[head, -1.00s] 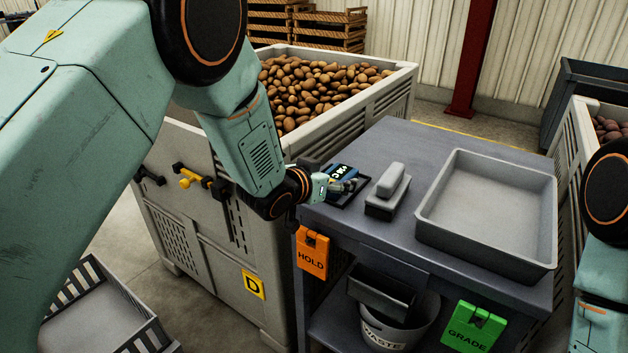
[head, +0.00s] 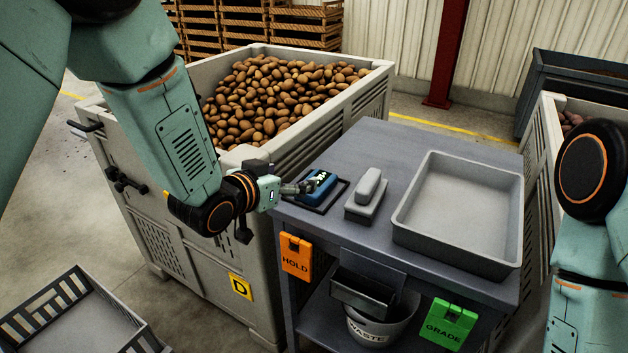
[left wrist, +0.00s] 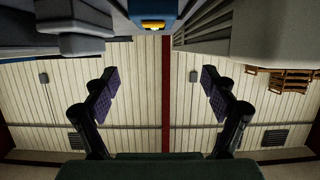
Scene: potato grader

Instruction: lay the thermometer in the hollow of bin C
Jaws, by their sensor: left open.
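A small blue device (head: 319,187) with a lit display, which looks like the thermometer, sits on a dark pad (head: 333,198) at the near left corner of the grey table. My left gripper (head: 300,188) is just left of it, fingers pointing towards it, open and empty. In the left wrist view the open fingers (left wrist: 157,95) stand wide apart with nothing between them. The blue device (left wrist: 152,10) shows at that view's top edge, with a yellow part. No bin lettered C can be made out. My right gripper is out of view.
A potato-filled bin marked D (head: 240,287) stands left of the table (head: 385,145). A grey block (head: 367,198) and a large empty tray (head: 455,255) are on the table. Another bin (head: 538,150) is at right. Orange HOLD (head: 296,256) and green GRADE (head: 450,324) tags hang in front.

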